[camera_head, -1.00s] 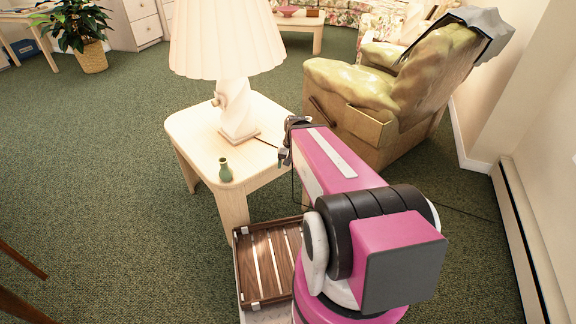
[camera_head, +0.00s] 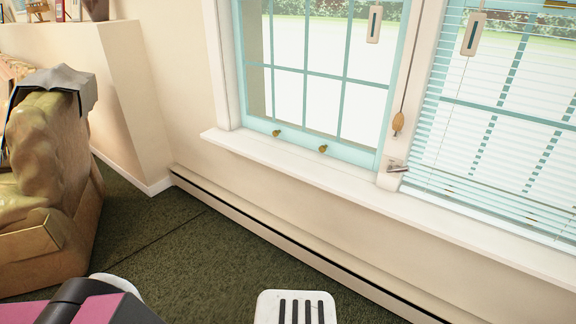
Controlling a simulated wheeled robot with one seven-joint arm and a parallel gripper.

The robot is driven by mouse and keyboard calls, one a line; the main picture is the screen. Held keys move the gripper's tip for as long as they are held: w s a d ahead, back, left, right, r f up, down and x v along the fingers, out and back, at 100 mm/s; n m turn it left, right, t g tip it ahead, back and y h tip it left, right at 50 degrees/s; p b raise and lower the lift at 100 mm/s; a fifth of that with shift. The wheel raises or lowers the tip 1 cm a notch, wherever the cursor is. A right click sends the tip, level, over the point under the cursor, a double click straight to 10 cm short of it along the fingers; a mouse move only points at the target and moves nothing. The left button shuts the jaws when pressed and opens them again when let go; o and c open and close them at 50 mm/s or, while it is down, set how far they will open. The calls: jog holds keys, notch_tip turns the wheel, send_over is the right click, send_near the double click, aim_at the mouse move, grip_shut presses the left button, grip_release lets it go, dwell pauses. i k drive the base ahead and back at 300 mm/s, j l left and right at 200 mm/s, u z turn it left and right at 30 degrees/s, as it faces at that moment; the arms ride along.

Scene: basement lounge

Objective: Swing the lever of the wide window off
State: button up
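A window with a teal frame and grid panes (camera_head: 320,70) stands in the middle of the view. To its right is a second window behind lowered white blinds (camera_head: 505,110). I cannot tell which one is the wide window. A small silver lever (camera_head: 397,168) sits low on the white post between them, just above the sill; its exact position is too small to read. Two brass knobs, one left (camera_head: 276,133) and one right (camera_head: 322,149), are on the lower rail of the teal window. My gripper is out of view; only part of my pink arm shows at the bottom left.
A white sill (camera_head: 300,162) runs below the windows, and a baseboard heater (camera_head: 290,245) runs along the wall's foot. A green armchair (camera_head: 45,170) stands at the left by a low wall. A cord with a wooden pull (camera_head: 398,122) hangs near the lever. Green carpet (camera_head: 190,245) is open between.

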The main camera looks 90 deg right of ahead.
aim_at(398, 170)
jog(key=z, duration=4.55)
